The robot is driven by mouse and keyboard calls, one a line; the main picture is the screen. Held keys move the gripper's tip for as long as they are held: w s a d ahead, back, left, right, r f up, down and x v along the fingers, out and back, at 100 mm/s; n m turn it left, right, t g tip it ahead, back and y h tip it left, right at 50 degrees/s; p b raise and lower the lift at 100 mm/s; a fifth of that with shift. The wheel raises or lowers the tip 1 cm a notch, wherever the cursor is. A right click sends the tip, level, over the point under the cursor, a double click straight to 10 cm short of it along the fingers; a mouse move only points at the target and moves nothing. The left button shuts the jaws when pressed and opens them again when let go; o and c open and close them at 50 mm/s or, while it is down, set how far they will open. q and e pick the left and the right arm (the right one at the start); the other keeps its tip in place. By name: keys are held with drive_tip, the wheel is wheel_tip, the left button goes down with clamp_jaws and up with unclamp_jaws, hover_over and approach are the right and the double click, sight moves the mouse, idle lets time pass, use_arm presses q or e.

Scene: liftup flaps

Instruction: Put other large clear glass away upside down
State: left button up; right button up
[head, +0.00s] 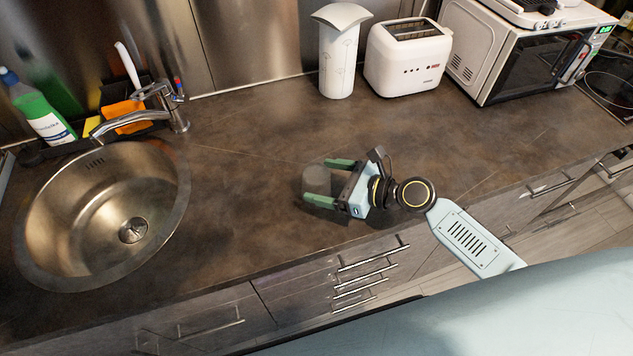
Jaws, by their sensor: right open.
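A clear glass (316,179) shows as a faint greyish round shape on the dark countertop, right of the sink. I cannot tell which way up it is. My right gripper (319,181) reaches in from the right with its green fingers apart, one on the far side of the glass and one on the near side. The glass is between the fingers; whether they touch it is too small to tell. My left gripper is not in view.
A round steel sink (60,190) with a faucet (165,110) is at left. A green bottle (42,110) and an orange sponge (124,115) stand behind it. A white canister (338,60), toaster (407,60) and microwave (510,55) line the back. The countertop (240,130) between is clear.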

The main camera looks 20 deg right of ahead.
sight(309, 177)
drive_tip(key=x, duration=0.4)
drive_tip(key=shift+w+a, duration=0.1)
drive_tip(key=shift+a, duration=0.05)
drive_tip(key=shift+c, duration=0.4)
drive_tip(key=c, duration=1.1)
